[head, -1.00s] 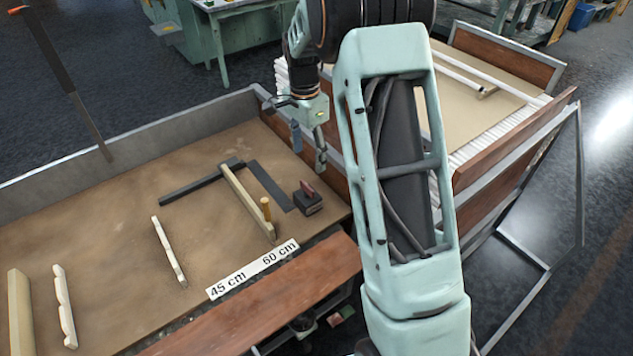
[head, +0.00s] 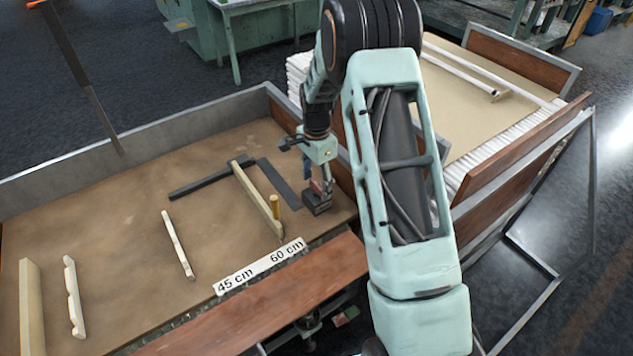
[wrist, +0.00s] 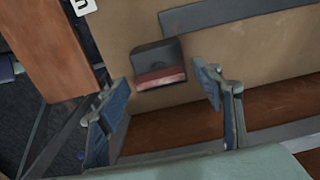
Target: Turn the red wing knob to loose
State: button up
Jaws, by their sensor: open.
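The red wing knob (head: 319,188) sits on top of a small dark block (head: 316,206) on the bench, near its right end. In the wrist view the red knob (wrist: 160,77) and its dark block (wrist: 155,54) show between and just beyond the fingertips. My gripper (head: 322,180) is just above the knob in the head view and partly hides it. The blue-padded fingers of my gripper (wrist: 162,100) are spread apart, one on each side of the knob, with nothing held. I cannot tell whether either finger touches it.
A wooden fence bar (head: 257,198) and dark flat bars (head: 275,182) lie left of the block. A white 45 cm and 60 cm label (head: 258,267) runs along the front. A brown board (head: 255,305) edges the bench.

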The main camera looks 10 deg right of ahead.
jog(key=shift+c, duration=0.3)
jog(key=c, duration=1.1)
jog(key=shift+n, duration=0.5)
jog(key=n+b, duration=0.1)
jog(key=n, duration=0.2)
jog(key=shift+n+b, duration=0.35)
jog(key=shift+n, duration=0.05)
jog(key=n+b, duration=0.1)
jog(key=n, duration=0.3)
jog(key=shift+n, duration=0.3)
jog(key=n, duration=0.8)
jog(key=shift+n, duration=0.4)
